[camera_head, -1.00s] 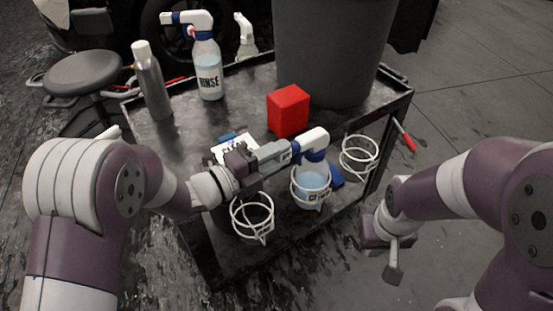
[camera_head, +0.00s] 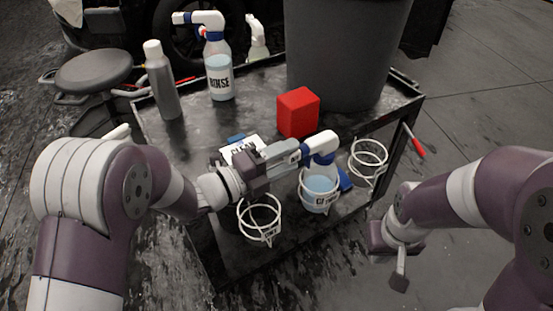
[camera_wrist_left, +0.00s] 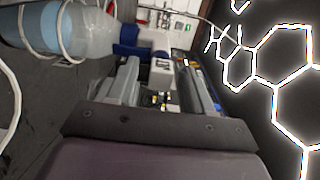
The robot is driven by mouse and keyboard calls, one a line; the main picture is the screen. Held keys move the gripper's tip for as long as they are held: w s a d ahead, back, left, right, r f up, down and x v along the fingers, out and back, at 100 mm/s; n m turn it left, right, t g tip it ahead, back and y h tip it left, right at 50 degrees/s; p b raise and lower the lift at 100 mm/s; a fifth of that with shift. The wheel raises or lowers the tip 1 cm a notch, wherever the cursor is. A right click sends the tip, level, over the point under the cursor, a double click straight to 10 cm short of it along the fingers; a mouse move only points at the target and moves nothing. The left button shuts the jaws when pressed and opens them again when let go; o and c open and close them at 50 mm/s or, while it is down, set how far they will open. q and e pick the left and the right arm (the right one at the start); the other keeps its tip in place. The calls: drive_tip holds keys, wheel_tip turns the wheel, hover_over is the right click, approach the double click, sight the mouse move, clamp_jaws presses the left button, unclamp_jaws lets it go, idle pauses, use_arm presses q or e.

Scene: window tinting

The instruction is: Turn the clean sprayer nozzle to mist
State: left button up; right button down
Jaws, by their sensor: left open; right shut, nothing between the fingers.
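The clean sprayer, a clear bottle of pale blue liquid (camera_head: 320,188) with a blue collar and a white head (camera_head: 322,142), stands upright in a white ring holder on the cart's front edge. Its label is mostly hidden by the ring. My left gripper (camera_head: 300,152) is open beside the head's nozzle end. In the left wrist view, the bottle (camera_wrist_left: 85,35) lies at upper left, and white and blue parts show beyond and between the open fingers (camera_wrist_left: 160,85). I cannot tell whether they touch the nozzle. My right gripper (camera_head: 398,278) is shut and empty, off the cart's right side.
Empty ring holders stand left (camera_head: 260,222) and right (camera_head: 368,160) of the sprayer. A red block (camera_head: 298,112), a rinse sprayer (camera_head: 219,75), a metal bottle (camera_head: 162,85) and a large grey bin (camera_head: 345,50) stand on the cart. A printed card (camera_head: 241,148) lies behind my left gripper.

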use_arm(q)
drive_tip(key=p+v, duration=0.2)
drive_tip(key=v, duration=1)
drive_tip(key=shift+s+a, duration=0.2)
